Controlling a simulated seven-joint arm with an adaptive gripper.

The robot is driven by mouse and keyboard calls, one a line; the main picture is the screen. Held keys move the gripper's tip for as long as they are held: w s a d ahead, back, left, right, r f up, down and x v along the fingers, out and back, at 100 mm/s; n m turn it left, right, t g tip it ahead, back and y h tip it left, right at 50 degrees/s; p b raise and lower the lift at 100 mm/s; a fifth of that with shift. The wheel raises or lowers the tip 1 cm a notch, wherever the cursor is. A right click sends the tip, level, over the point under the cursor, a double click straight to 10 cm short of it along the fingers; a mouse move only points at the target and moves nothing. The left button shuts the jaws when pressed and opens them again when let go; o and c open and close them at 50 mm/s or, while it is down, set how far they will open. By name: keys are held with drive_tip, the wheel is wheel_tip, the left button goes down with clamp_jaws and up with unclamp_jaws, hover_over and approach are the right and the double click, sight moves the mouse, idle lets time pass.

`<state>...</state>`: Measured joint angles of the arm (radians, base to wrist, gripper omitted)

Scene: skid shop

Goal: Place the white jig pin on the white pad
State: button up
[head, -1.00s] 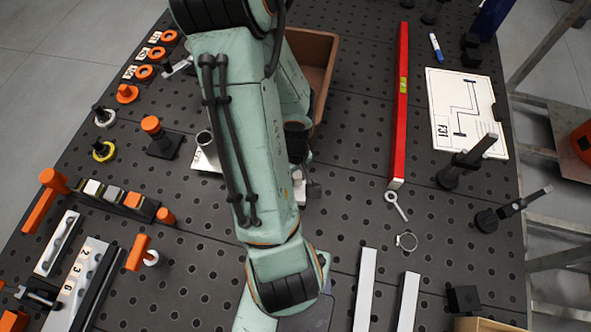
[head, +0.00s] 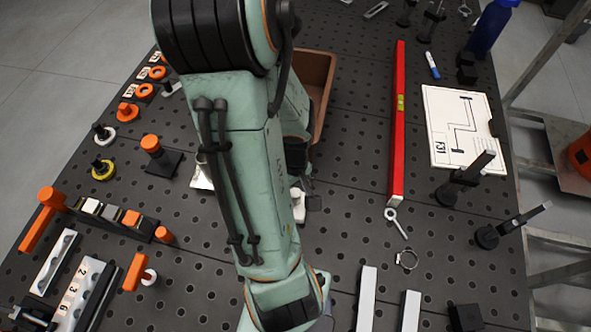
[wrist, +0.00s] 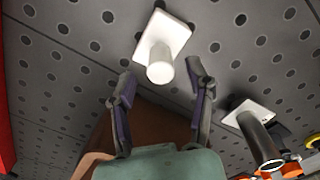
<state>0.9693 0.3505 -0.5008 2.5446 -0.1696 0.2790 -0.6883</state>
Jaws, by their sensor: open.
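In the wrist view a white upright cylinder, which looks like the white jig pin (wrist: 160,70), stands on a white square plate (wrist: 172,30). I cannot tell whether that plate is its own base or the white pad. My gripper (wrist: 161,83) is open, its two fingers apart and empty. The cylinder shows between and beyond the fingertips. In the head view my arm hides the gripper and much of the work spot. A white flat piece (head: 201,172) shows left of my arm, and another white piece (head: 299,205) shows right of it. I cannot tell which is the pad.
A brown bin (head: 324,75) stands behind the arm. A red level (head: 397,130) lies to the right, with clear perforated table between.

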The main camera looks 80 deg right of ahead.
wheel_tip(320, 180, up, 9)
drive_tip(key=shift+r, duration=0.15)
drive_tip(key=shift+w+a, duration=0.1)
drive_tip(key=shift+w, duration=0.05)
drive_tip(key=w+a+r+n+y, duration=0.1)
drive_tip(key=w+a+r+n, duration=0.15)
drive_tip(key=w+a, duration=0.4)
drive_tip(key=w+a+r+n, duration=0.2)
drive_tip(key=w+a+n, duration=0.1)
drive_tip(key=w+a, duration=0.3)
drive_tip(key=s+a+r+n, duration=0.2)
drive_tip(key=s+a+n, duration=0.2)
drive_tip(key=a, duration=0.7)
drive_tip(key=shift+r, duration=0.2)
